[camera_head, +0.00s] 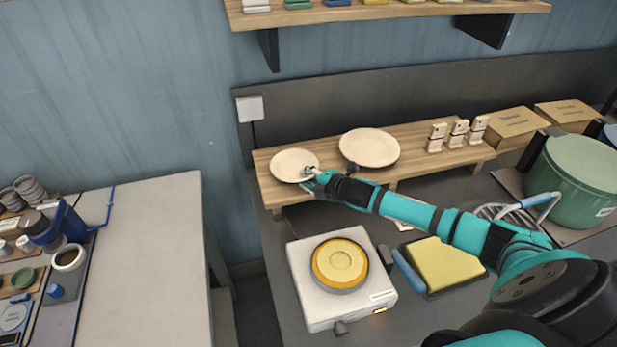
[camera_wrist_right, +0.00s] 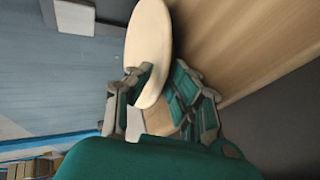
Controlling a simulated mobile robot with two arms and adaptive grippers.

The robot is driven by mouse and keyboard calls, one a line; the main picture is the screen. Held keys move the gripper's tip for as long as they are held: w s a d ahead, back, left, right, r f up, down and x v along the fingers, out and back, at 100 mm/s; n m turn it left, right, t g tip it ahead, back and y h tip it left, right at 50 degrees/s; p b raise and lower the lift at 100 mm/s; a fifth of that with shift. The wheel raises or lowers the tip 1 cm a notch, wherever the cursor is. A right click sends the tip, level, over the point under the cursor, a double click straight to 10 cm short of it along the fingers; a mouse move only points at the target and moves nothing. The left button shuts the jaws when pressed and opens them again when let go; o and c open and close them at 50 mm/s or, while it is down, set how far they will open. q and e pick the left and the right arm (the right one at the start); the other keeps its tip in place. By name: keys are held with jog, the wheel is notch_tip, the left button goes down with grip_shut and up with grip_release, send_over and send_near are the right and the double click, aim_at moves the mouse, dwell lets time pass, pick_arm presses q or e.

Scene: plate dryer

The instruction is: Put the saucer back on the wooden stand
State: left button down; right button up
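The pale saucer (camera_head: 294,165) is at the left end of the wooden stand (camera_head: 420,150) in the head view. It looks flat on the stand, though a small gap under it cannot be ruled out. My right gripper (camera_head: 311,172) is at the saucer's right front edge. In the right wrist view, the saucer (camera_wrist_right: 149,45) reaches between the spread fingers of my right gripper (camera_wrist_right: 156,85). Wood shows between the fingers beside the saucer's rim, so they look open around it. My left gripper is not in view.
A larger plate (camera_head: 369,147) lies to the right on the stand, with several small white holders (camera_head: 459,133) beyond it. A hot plate (camera_head: 340,280) stands in front of the stand. A green pot (camera_head: 578,180) is at the right. The white table (camera_head: 140,260) at left has clear room.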

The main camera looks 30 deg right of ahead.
jog(key=shift+r, duration=0.1)
jog(key=b+v, duration=0.2)
jog(key=v, duration=1)
